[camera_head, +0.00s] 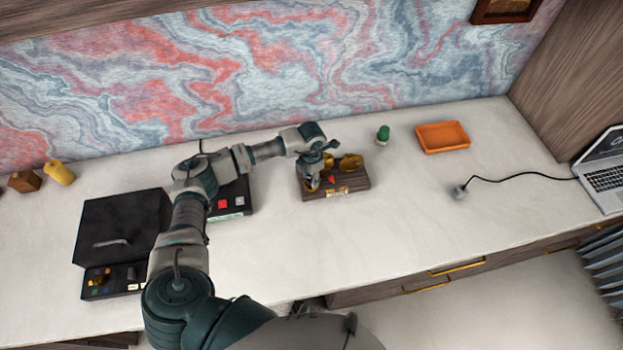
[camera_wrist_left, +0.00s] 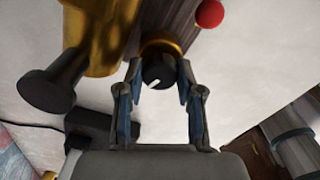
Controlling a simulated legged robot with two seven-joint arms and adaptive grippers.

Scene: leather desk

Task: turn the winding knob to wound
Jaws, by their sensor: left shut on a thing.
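The winding knob (camera_wrist_left: 158,72) is dark with a white pointer mark and sits on a gold collar on a wooden box. In the left wrist view it lies between the two fingertips of my left gripper (camera_wrist_left: 157,85), which is shut on it. In the head view my left gripper (camera_head: 313,180) is over the left part of the wooden box (camera_head: 348,188) and hides the knob there. A gold part (camera_wrist_left: 112,30) with a dark knob-like end (camera_wrist_left: 46,92) stands beside it. My right gripper is not in view.
A black box (camera_head: 122,232) and a dark panel with a red button (camera_head: 222,204) lie to the left. A green item (camera_head: 383,133) and an orange tray (camera_head: 443,136) stand behind right. A laptop (camera_head: 605,172) is at the far right. The front middle of the desk is clear.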

